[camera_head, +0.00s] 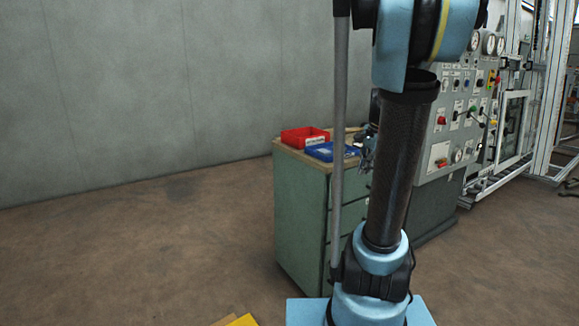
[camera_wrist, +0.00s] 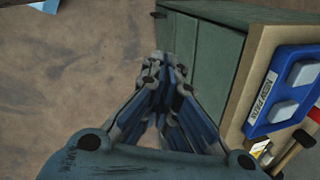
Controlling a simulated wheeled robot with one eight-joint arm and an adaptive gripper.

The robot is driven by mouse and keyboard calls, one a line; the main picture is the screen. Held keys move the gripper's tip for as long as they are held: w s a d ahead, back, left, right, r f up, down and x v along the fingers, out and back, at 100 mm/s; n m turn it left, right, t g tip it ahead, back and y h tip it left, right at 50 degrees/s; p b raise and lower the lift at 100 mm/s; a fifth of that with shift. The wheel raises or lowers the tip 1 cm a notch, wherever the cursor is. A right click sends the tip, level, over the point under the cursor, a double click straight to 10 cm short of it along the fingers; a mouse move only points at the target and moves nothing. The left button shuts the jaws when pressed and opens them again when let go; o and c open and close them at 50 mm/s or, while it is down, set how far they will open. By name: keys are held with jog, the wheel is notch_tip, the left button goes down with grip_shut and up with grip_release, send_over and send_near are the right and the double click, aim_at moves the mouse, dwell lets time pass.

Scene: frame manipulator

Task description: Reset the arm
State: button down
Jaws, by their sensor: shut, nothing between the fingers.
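My gripper (camera_wrist: 163,68) shows in the wrist view with its fingers drawn together and nothing between them. It is beside the green cabinet (camera_wrist: 192,48), over the brown floor on the cabinet's open side. In the head view my arm stands upright in front of the cabinet (camera_head: 300,215) and hides part of it. A small part of my gripper (camera_head: 366,155) shows there, just left of the dark arm link and near the cabinet's top right. The rest of it is hidden behind the arm.
A red bin (camera_head: 303,137) and a blue bin (camera_head: 330,151) sit on the cabinet top; the blue bin (camera_wrist: 262,108) holds white pieces in the wrist view. A wooden-handled tool (camera_wrist: 288,158) lies beside it. A control panel (camera_head: 460,125) stands right. The floor at left is clear.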

jog(key=s+a+f+n, duration=0.2)
jog(key=s+f+n, duration=0.2)
jog(key=s, duration=0.4)
jog(key=s+a+f+n+h, duration=0.1)
jog(key=s+a+f+n, duration=0.2)
jog(key=s, duration=0.4)
jog(key=s+a+f+n, duration=0.3)
jog(key=s+f+n, duration=0.2)
jog(key=s+n, duration=0.2)
jog(key=shift+s+f+n, duration=0.3)
jog(key=shift+s, duration=0.55)
